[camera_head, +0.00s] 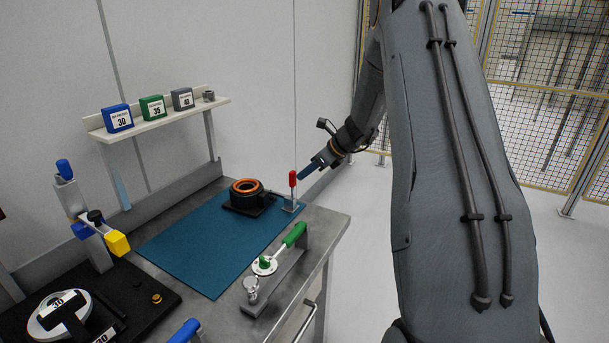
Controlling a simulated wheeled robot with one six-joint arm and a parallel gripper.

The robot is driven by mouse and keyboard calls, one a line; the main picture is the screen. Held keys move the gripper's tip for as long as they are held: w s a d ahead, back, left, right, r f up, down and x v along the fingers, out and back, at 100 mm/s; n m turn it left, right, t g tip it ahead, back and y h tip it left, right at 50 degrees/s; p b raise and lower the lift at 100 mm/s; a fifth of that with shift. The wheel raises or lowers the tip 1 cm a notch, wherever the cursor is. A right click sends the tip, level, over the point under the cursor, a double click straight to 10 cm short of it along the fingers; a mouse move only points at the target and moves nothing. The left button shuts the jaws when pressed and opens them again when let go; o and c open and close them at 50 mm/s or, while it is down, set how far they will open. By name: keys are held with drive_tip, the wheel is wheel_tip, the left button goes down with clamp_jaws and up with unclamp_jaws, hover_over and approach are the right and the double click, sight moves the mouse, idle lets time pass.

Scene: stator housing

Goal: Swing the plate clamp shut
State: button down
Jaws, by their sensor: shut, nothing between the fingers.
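A clamp with an upright red handle (292,179) stands on a small metal base (291,205) at the right edge of the blue mat (205,245). Just left of it sits a dark round housing with an orange ring (246,187) on a black plate (240,207). My gripper (302,177) is shut and empty, its blue-grey fingers reaching down-left to just right of the red handle's upper part. I cannot tell whether the fingertips touch the handle. The clamp's arm toward the plate is small and hard to make out.
A green-handled lever device (294,235) lies along the bench's right side. A stand with blue and yellow parts (117,243) is at left. A shelf (165,120) with numbered boxes is behind. The mat's front half is clear.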

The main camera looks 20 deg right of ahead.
drive_tip(key=w+r+b+v, duration=0.1)
drive_tip(key=b+v, duration=0.1)
drive_tip(key=v, duration=0.8)
drive_tip(key=shift+w+a+r, duration=0.2)
drive_tip(key=shift+a+r, duration=0.15)
drive_tip(key=shift+a, duration=0.05)
